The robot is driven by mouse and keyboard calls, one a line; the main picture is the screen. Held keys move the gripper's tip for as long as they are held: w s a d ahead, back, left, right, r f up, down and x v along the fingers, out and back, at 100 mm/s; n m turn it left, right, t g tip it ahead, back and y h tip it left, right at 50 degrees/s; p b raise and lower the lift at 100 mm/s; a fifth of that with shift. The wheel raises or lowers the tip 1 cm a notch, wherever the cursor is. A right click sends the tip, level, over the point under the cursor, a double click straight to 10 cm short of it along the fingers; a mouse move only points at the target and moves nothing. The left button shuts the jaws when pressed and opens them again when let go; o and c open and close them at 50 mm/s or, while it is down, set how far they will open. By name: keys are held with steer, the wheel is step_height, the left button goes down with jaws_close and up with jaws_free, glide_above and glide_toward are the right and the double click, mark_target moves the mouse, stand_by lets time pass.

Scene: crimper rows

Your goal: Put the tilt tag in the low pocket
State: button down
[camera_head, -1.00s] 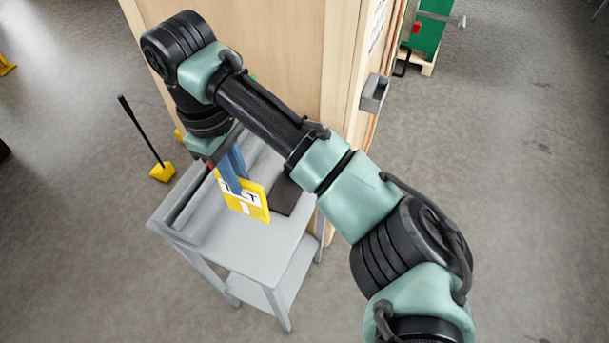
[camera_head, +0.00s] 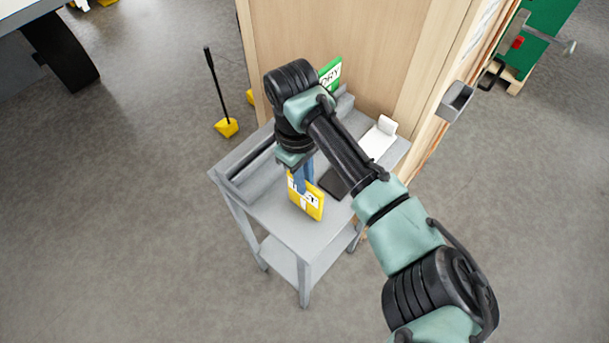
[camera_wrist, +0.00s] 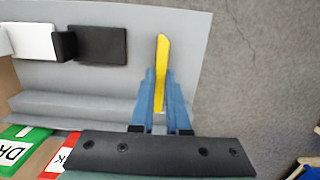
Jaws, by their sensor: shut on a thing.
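The tilt tag (camera_head: 308,202) is a yellow plate with a white, black-lettered label. My gripper (camera_head: 303,176) has blue fingers shut on its upper part and holds it upright over the grey cart. In the wrist view the tag (camera_wrist: 163,58) shows edge-on, a thin yellow strip between the blue fingers (camera_wrist: 161,85). Whether its lower edge touches the cart top I cannot tell. A small grey open pocket (camera_head: 456,100) is fixed to the side of the tall wooden crate (camera_head: 350,40). No second pocket can be made out.
The grey cart (camera_head: 275,222) stands against the crate. On it are a dark flat block (camera_head: 333,184), a white item (camera_head: 378,138) and a green tag (camera_head: 331,73) at the back. A yellow-ended broom (camera_head: 227,127) stands left. Floor at the front left is clear.

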steer(key=c, duration=1.4)
jaws_free()
steer(key=shift+f, duration=0.15)
steer(key=o, duration=0.5)
step_height(320, 180, up, 12)
steer(key=a+b, duration=0.1)
steer(key=shift+w+r, duration=0.2)
steer(key=shift+w, duration=0.15)
